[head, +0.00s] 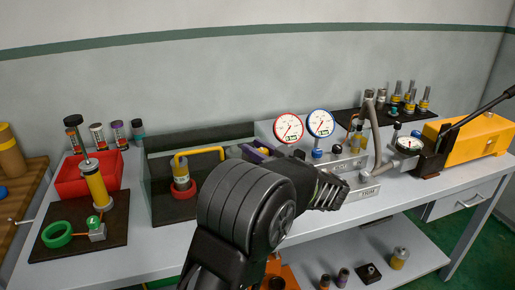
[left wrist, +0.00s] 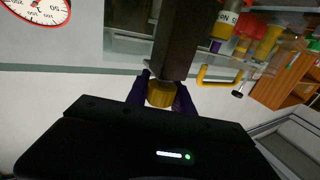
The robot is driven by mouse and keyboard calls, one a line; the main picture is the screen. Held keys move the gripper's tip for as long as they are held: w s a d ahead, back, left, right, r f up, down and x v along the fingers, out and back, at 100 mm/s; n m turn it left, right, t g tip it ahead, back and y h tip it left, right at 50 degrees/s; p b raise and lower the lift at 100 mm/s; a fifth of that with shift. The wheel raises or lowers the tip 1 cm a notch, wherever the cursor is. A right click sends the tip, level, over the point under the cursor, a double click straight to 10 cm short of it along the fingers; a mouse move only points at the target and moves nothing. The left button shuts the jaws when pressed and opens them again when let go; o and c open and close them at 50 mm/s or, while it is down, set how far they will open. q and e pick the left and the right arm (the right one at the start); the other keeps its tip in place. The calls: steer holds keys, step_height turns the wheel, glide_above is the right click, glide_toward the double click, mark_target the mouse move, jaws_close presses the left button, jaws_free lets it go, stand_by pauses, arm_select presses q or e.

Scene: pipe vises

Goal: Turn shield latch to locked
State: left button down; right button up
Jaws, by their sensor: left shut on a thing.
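My left gripper (head: 262,149) reaches over the bench at the middle of the head view, mostly hidden behind my own dark arm. In the left wrist view its two purple fingers (left wrist: 161,98) are shut on a small yellow piece (left wrist: 160,93), which sits at the end of a dark brown block (left wrist: 176,42). This piece appears to be the shield latch; its locked or unlocked position cannot be told. In the head view the latch is hidden behind my arm. My right gripper is not in view.
A yellow handle (head: 200,152) stands just left of my left gripper, by a dark tray holding a yellow cylinder (head: 181,172). Red (head: 288,128) and blue (head: 320,123) gauges stand to the right. A red bin (head: 75,178) is at the left. An orange machine (head: 468,135) is at the far right.

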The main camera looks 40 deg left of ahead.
mark_target(267, 154)
arm_select(q)
steer(key=shift+a+r+n+g, duration=0.1)
steer(key=shift+n+g, duration=0.2)
steer(key=shift+g, duration=0.1)
steer(key=c, duration=1.1)
jaws_free()
steer(key=d, duration=0.5)
steer(key=s+d, duration=0.1)
steer(key=d, duration=0.1)
steer(key=shift+s+d, duration=0.1)
steer(key=shift+d, duration=0.3)
